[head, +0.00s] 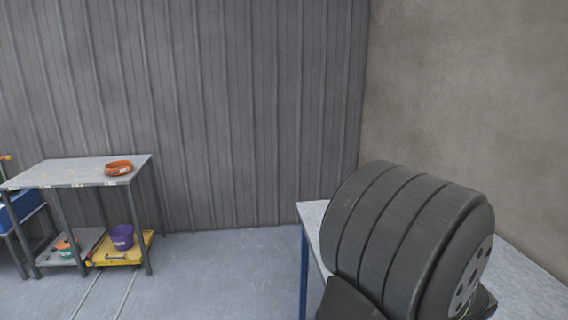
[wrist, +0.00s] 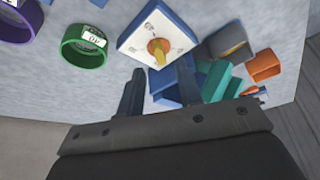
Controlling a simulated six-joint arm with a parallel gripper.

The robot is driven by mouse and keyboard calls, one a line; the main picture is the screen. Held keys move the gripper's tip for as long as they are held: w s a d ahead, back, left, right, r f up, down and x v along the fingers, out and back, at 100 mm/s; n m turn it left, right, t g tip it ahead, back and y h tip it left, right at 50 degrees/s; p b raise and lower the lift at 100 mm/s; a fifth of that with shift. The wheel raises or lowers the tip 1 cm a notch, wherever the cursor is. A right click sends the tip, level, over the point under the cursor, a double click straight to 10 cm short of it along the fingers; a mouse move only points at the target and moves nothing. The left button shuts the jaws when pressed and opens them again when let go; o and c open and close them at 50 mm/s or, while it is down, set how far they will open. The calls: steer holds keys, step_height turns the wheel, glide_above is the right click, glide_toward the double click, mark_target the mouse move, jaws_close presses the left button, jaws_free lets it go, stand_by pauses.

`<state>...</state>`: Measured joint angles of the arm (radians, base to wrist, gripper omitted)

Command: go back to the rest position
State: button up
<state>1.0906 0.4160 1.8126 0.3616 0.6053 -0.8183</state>
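My gripper (wrist: 160,82) shows in the wrist view, its two dark fingers apart with nothing clearly held between them. The fingers point at a grey tabletop (wrist: 110,18) bearing several items. The view is tilted, and how far the fingertips are from the items is hard to tell. In the head view my dark ribbed arm part (head: 400,240) fills the lower right, and my gripper is not visible there. No powder heap shows in either view.
Near the fingers are a blue-white box with a knob (wrist: 135,42), a green ring-shaped container (wrist: 70,48), a teal piece (wrist: 215,82) and an orange piece (wrist: 264,66). A shelf table (head: 60,176) stands far left, holding an orange bowl (head: 119,167). The floor between is clear.

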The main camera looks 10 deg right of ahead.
steer(key=shift+x, duration=1.9)
steer(key=shift+r, duration=0.1)
